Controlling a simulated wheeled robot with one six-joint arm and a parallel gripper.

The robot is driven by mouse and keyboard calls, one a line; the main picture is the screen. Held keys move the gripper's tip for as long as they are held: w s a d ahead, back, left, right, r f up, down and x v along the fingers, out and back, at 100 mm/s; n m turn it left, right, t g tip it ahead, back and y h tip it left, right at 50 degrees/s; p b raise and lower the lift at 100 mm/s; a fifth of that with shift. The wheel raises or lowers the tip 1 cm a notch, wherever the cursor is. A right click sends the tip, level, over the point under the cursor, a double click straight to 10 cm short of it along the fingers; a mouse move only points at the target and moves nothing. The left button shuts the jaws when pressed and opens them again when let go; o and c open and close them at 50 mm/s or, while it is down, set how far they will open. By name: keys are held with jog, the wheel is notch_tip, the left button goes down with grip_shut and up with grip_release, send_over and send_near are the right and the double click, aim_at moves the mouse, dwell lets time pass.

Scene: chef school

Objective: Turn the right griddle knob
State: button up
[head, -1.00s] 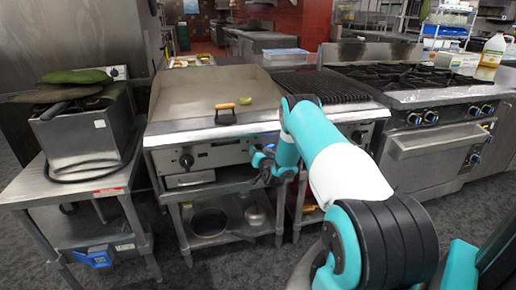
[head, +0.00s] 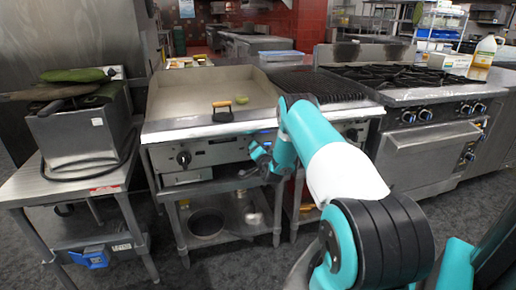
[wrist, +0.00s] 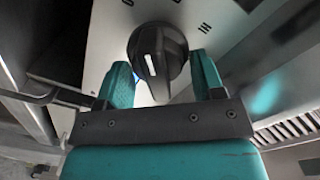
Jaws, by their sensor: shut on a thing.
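The right griddle knob (wrist: 158,58) is black and round with a raised grip bar and a white mark. In the wrist view it sits on a steel panel with printed letters. My gripper (wrist: 161,72) has one teal finger on each side of it and is shut on it. In the head view my gripper (head: 260,158) is at the front panel of the griddle (head: 190,95), right of the left griddle knob (head: 184,158). My gripper and arm hide the right knob there.
A press or scraper with a wooden handle (head: 222,112) and a green item (head: 242,100) lie on the griddle. A grill (head: 320,85) and a burner range (head: 425,90) stand to the right. A side table (head: 60,180) stands left. Pots sit on the shelf below.

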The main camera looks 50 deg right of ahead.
jog(key=m, duration=0.4)
jog(key=d+r+m, duration=0.1)
jog(key=shift+w+d+m+b, duration=0.1)
jog(key=shift+w+m+b, duration=0.2)
jog(key=shift+m+b, duration=0.1)
jog(key=shift+f, duration=0.15)
jog(key=o, duration=0.6)
jog(key=shift+s+f, duration=0.2)
jog(key=shift+f, duration=0.05)
jog(key=b+v, duration=0.6)
jog(key=b, duration=0.2)
jog(key=b+v, duration=0.6)
jog(key=b, duration=0.2)
jog(key=b+v, duration=0.6)
jog(key=b, duration=0.2)
jog(key=shift+w+a+f, duration=0.1)
jog(key=shift+a+f, duration=0.2)
jog(key=shift+f, duration=0.1)
